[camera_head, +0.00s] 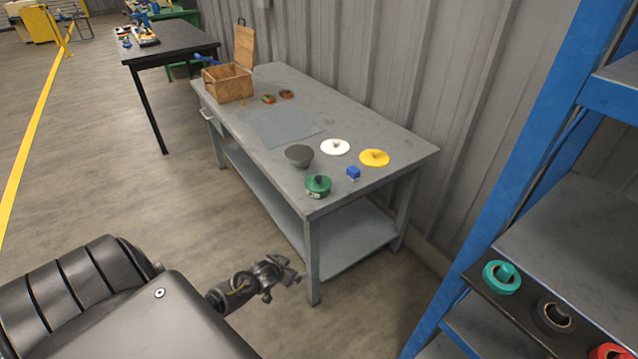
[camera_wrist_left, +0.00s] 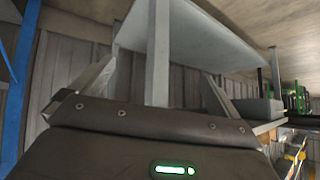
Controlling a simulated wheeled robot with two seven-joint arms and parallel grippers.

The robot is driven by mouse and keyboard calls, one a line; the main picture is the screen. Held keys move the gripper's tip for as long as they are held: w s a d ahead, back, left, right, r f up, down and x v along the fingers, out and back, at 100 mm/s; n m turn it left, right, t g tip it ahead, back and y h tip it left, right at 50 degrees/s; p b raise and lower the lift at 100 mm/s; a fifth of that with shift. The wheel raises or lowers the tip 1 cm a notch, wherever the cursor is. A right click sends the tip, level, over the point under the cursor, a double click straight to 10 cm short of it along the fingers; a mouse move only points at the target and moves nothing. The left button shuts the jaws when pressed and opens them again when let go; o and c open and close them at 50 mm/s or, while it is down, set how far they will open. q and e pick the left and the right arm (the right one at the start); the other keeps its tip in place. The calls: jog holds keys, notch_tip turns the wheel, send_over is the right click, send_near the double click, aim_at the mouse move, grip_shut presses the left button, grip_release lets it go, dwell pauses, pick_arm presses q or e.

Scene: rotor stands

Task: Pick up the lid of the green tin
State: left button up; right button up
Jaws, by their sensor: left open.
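The green tin (camera_head: 318,190) stands on the near corner of the grey worktable. Its green lid (camera_head: 319,182), with a dark knob on top, appears to sit on it. My left gripper (camera_head: 291,276) is in front of the table and below its top, beside the near table leg, well away from the tin. In the left wrist view the two fingers of my left gripper (camera_wrist_left: 155,85) are spread apart with nothing held. A table leg shows behind them. The tin is not visible in that view. My right gripper is not in view.
On the grey table (camera_head: 385,135) are a dark bowl (camera_head: 299,154), a blue block (camera_head: 353,173), a white disc (camera_head: 335,147), a yellow disc (camera_head: 374,157) and an open wooden box (camera_head: 229,83). A blue shelf rack (camera_head: 530,150) stands at the right. The floor at left is clear.

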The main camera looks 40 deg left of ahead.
pick_arm(q)
jog(key=w+r+t, duration=0.1)
jog(key=w+r, duration=0.1)
jog(key=r, duration=0.3)
jog(key=w+a+r+t, duration=0.1)
jog(key=w+r, duration=0.2)
jog(key=r, duration=0.2)
jog(key=w+a+r, duration=0.1)
jog(key=w+r, duration=0.2)
jog(key=r, duration=0.2)
jog(key=shift+a+r+n+t, duration=0.2)
jog(key=shift+n+t, duration=0.1)
jog(key=shift+t, duration=0.1)
jog(key=t, duration=0.2)
send_near(318, 181)
jog(key=shift+x, duration=4.9)
jog(key=shift+s+a+f, duration=0.1)
jog(key=shift+f, duration=0.1)
jog(key=c, duration=0.9)
jog(key=shift+r, duration=0.1)
